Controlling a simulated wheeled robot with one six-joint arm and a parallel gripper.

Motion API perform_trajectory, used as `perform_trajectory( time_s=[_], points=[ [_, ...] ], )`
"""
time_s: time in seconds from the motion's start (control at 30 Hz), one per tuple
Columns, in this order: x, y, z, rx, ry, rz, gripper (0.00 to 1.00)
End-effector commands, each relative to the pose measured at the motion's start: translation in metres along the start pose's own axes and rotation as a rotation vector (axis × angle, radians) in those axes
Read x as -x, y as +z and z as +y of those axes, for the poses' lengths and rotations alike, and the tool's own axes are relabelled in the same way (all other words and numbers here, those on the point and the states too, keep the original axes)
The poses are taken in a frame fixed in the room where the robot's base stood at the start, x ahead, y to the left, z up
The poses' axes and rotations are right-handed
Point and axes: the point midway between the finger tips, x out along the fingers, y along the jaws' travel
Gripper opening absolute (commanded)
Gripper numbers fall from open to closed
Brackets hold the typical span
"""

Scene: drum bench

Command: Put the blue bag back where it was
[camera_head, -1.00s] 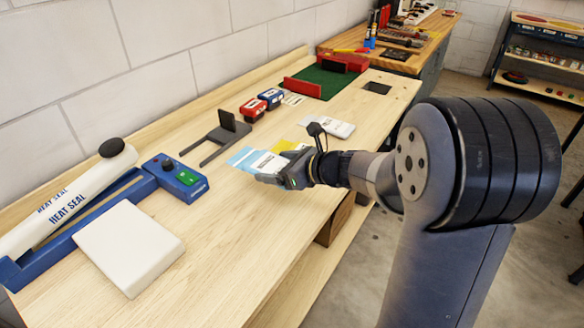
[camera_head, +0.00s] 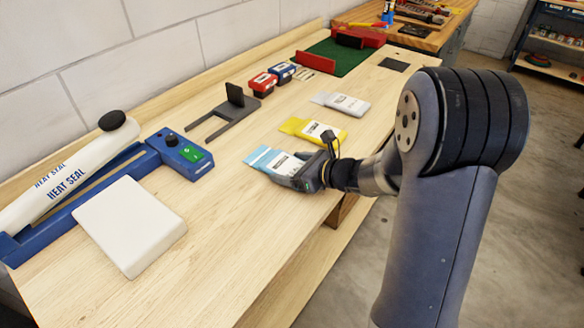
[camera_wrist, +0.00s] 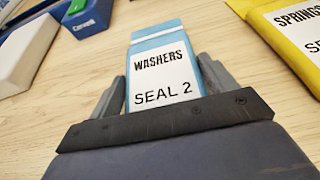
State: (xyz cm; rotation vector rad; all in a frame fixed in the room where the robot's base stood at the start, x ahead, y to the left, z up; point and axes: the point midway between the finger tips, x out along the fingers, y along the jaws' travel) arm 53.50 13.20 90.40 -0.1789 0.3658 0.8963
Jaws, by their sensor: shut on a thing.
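The blue bag (camera_head: 268,159) has a white label, which reads "WASHERS SEAL 2" in the wrist view (camera_wrist: 160,72). My gripper (camera_head: 296,172) is shut on the bag's near end, with a finger on each side of it in the wrist view (camera_wrist: 168,90). The bag lies flat, at or just above the bench top; I cannot tell if it touches. Its near end is hidden by my gripper. The yellow bag (camera_head: 300,128) lies just beyond it, apart, and its "SPRINGS" label shows at the right in the wrist view (camera_wrist: 285,30).
A grey-white bag (camera_head: 342,103) lies beyond the yellow one. The heat sealer (camera_head: 80,180), its blue control box (camera_head: 180,155) and a white block (camera_head: 129,225) stand at the left. A dark forked stand (camera_head: 230,115) and red and blue boxes (camera_head: 268,80) sit behind. Bare wood lies left of the blue bag.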

Motion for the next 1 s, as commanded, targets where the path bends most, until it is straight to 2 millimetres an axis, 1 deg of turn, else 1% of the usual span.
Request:
perform_trajectory(
  time_s=[0.17,0.33,0.37,0.6,0.83,0.93,1.0],
  points=[
    [0.000,0.001,0.000,0.000,0.000,-0.001,0.52],
    [-0.002,-0.004,0.000,0.000,0.000,-0.001,0.52],
    [-0.001,-0.003,0.000,0.000,0.000,-0.001,0.81],
    [-0.001,-0.002,0.000,0.000,0.000,0.000,1.00],
    [-0.001,-0.002,0.000,0.000,0.000,0.000,1.00],
    [0.001,0.003,0.000,-0.001,0.000,0.000,1.00],
    [0.011,0.001,-0.001,-0.001,-0.004,-0.002,1.00]
  ],
)
